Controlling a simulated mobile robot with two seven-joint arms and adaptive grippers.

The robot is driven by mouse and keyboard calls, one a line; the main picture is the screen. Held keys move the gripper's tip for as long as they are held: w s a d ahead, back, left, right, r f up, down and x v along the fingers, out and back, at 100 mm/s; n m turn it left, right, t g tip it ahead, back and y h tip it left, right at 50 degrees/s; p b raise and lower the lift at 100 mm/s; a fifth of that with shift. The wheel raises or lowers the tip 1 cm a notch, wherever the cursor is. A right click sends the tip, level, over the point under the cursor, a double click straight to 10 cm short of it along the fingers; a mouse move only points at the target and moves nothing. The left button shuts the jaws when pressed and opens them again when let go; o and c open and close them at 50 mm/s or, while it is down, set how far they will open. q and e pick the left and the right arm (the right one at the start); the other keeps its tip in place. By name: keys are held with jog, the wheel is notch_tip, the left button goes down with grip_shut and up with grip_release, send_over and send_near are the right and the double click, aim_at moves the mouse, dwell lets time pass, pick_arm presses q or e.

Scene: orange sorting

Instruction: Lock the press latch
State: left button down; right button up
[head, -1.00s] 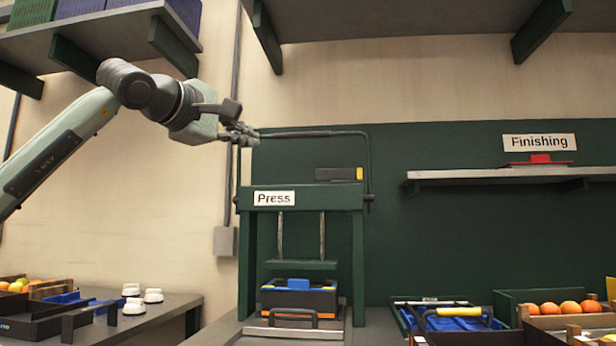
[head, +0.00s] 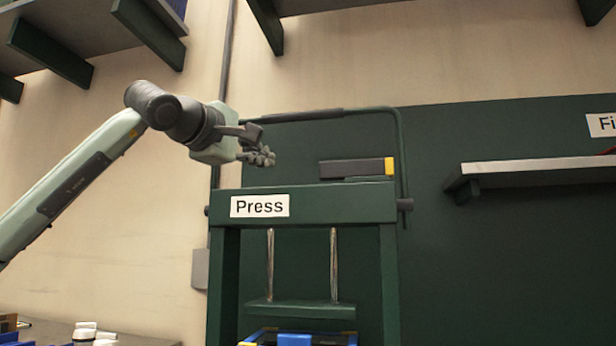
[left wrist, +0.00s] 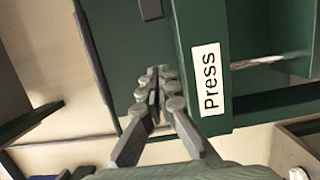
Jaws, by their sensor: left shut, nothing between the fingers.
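The green press (head: 300,205) stands in the middle of the head view. The latch, a dark bar with a yellow end (head: 355,168), lies along the top beam toward the right. My left gripper (head: 268,157) is shut and empty, a little above the beam and left of the latch, with a gap between them. In the left wrist view, my shut fingertips (left wrist: 164,88) are beside the press beam (left wrist: 200,50), and a dark piece, likely the latch (left wrist: 150,8), shows at the top edge. My right gripper is out of view.
A bent bar (head: 330,112) arches behind and above the press beam. A shelf (head: 540,172) is on the right, and a bracketed shelf (head: 60,40) hangs at the upper left. A blue-topped box (head: 295,339) sits under the press plate.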

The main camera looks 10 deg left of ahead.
pick_arm(q)
jog(key=w+d+p, duration=0.3)
jog(key=w+d, duration=0.3)
jog(key=w, duration=0.3)
jog(key=shift+w+d, duration=0.15)
jog(key=shift+d, duration=0.05)
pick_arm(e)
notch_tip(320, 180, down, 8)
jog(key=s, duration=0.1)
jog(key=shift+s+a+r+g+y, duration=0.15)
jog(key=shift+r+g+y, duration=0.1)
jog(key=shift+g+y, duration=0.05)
pick_arm(q)
jog(key=shift+d, duration=0.1)
